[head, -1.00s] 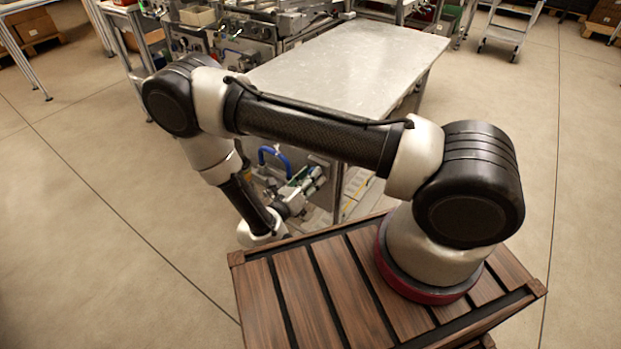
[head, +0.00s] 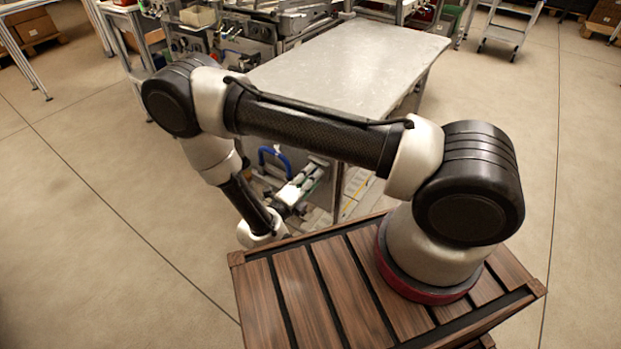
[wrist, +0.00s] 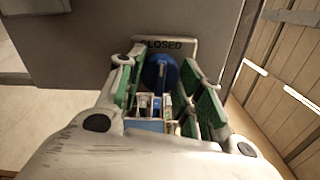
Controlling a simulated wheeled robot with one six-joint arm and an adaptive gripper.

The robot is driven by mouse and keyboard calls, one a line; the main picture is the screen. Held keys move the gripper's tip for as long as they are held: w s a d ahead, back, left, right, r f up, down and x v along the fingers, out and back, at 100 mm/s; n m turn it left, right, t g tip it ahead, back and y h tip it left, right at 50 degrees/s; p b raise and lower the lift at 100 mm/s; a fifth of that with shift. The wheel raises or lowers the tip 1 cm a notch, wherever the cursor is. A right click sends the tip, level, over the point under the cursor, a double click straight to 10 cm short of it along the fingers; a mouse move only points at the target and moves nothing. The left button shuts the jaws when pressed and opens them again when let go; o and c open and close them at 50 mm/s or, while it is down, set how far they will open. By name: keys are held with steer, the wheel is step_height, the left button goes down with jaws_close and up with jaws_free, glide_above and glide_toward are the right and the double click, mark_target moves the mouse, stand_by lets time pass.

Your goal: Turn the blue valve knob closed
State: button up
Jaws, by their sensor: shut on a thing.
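The blue valve knob (wrist: 160,72) is round and sits on a grey panel, between the green-padded fingers of my gripper (wrist: 157,70) in the wrist view. My gripper is shut on it. A darker raised bar on the knob points roughly up at a plate reading CLOSED (wrist: 166,45), just past the knob. In the head view my gripper (head: 304,182) reaches to the front panel of the metal table's cabinet. There the knob is hidden behind the fingers or too small to make out.
A blue curved handle (head: 273,157) is on the cabinet, left of my gripper. The grey metal tabletop (head: 350,65) is bare above it. Machines (head: 245,35) stand behind on the left. Open floor (head: 90,200) lies to the left.

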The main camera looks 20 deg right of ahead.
steer(key=shift+n, duration=0.4)
steer(key=o, duration=1)
steer(key=shift+o, duration=0.2)
steer(key=o, duration=0.5)
steer(key=r, duration=0.8)
steer(key=shift+w+r, duration=0.15)
steer(key=shift+w, duration=0.2)
steer(key=shift+s+a+r, duration=0.1)
steer(key=shift+s+r, duration=0.15)
steer(key=shift+r, duration=0.3)
steer(key=shift+s+r, duration=0.25)
steer(key=shift+r, duration=0.25)
steer(key=shift+c, duration=1.3)
steer(key=shift+w+f, duration=0.1)
steer(key=shift+f, duration=0.1)
steer(key=shift+c, duration=1.2)
